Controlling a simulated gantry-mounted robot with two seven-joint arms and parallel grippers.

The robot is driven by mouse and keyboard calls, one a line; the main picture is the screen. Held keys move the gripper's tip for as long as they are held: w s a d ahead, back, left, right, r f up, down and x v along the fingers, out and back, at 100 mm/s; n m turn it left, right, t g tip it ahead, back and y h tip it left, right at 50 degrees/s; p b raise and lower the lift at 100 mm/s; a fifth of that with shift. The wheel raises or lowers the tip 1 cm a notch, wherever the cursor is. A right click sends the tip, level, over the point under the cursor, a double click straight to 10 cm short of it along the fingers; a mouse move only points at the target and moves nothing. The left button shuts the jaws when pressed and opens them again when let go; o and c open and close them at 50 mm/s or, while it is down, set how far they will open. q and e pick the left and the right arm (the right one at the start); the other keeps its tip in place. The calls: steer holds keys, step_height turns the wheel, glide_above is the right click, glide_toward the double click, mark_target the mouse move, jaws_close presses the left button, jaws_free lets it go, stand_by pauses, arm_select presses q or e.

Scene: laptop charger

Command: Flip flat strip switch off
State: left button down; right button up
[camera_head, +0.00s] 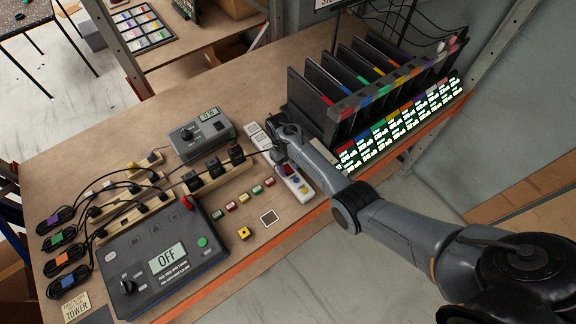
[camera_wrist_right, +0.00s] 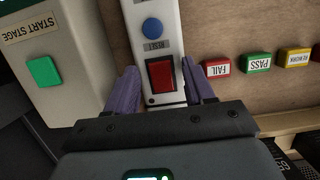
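The white flat strip (camera_head: 294,184) lies near the table's front edge, with a red rocker switch (camera_wrist_right: 161,75) in a dark frame and a blue round button (camera_wrist_right: 152,28) in line with it. My right gripper (camera_wrist_right: 162,84) is over the strip's switch end, with its two purple fingers apart, one on each side of the strip. I cannot tell whether the fingers touch its sides. In the head view, my right gripper (camera_head: 279,158) partly hides that end of the strip. My left gripper is not in view.
A START STAGE box with a green button (camera_wrist_right: 44,72) stands close beside the strip. Small FAIL (camera_wrist_right: 217,68) and PASS (camera_wrist_right: 256,62) blocks lie on the other side. A black slotted rack (camera_head: 360,85) stands behind the arm. A grey OFF panel (camera_head: 165,258) is at the left.

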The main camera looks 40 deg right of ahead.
mark_target(285, 166)
steer(key=p+v, duration=0.7)
steer(key=v, duration=0.3)
steer(key=shift+r, duration=0.4)
steer(key=shift+f, duration=0.1)
steer(key=s+a+f+n+t+h+p, duration=0.1)
steer(key=s+a+t+h, duration=0.2)
steer(key=s, duration=1)
steer(key=s+a+r+n+t+y, duration=0.1)
steer(key=s+a+r, duration=0.3)
steer(key=s+r, duration=0.2)
steer(key=s+a+r+t+y+p, duration=0.1)
steer(key=s+a+r, duration=0.4)
steer(key=s, duration=0.5)
steer(key=shift+s+a+r+n+t+y, duration=0.25)
steer(key=shift+s+r+n+t+y, duration=0.2)
steer(key=shift+r+t, duration=0.35)
steer(key=shift+w+r, duration=0.1)
